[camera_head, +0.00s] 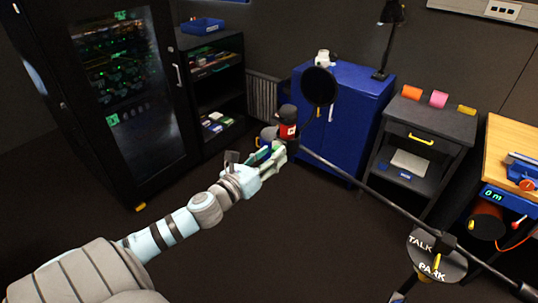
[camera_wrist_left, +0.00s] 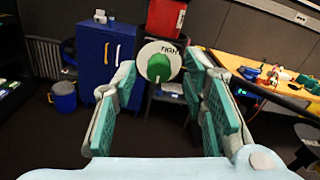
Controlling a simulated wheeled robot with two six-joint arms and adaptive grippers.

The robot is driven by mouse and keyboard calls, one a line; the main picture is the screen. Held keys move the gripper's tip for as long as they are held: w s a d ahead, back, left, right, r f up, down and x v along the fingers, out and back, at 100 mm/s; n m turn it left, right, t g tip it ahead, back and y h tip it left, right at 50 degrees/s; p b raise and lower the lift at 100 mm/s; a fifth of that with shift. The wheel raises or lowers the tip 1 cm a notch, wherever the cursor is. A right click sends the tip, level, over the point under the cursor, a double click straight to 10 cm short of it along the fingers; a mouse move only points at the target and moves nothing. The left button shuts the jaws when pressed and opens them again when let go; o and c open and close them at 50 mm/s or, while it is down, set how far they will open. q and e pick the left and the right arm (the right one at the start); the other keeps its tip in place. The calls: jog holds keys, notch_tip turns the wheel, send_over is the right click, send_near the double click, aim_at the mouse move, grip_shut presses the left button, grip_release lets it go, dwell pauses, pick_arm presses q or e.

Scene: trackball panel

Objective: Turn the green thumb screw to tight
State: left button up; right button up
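The green thumb screw (camera_wrist_left: 158,68) faces the left wrist camera, at the centre of a white round dial (camera_wrist_left: 147,52). Letters on the dial's upper right read like "TIGH", the rest being cut off. My left gripper (camera_wrist_left: 160,68) is open, with one teal-padded finger on each side of the dial. I cannot tell whether either fingertip touches it. In the head view my left gripper (camera_head: 274,156) is at the end of the boom, below a red block (camera_head: 288,131), and I cannot clearly make out the screw there. My right gripper is not in view.
A thin dark boom (camera_head: 370,188) runs down right to a grey disc (camera_head: 437,255) marked TALK and PARK. A blue cabinet (camera_head: 355,110) and a dark drawer unit (camera_head: 440,124) stand behind. A server rack (camera_head: 122,90) is left. Open floor lies below the arm.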

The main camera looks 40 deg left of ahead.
pick_arm(q)
grip_shut()
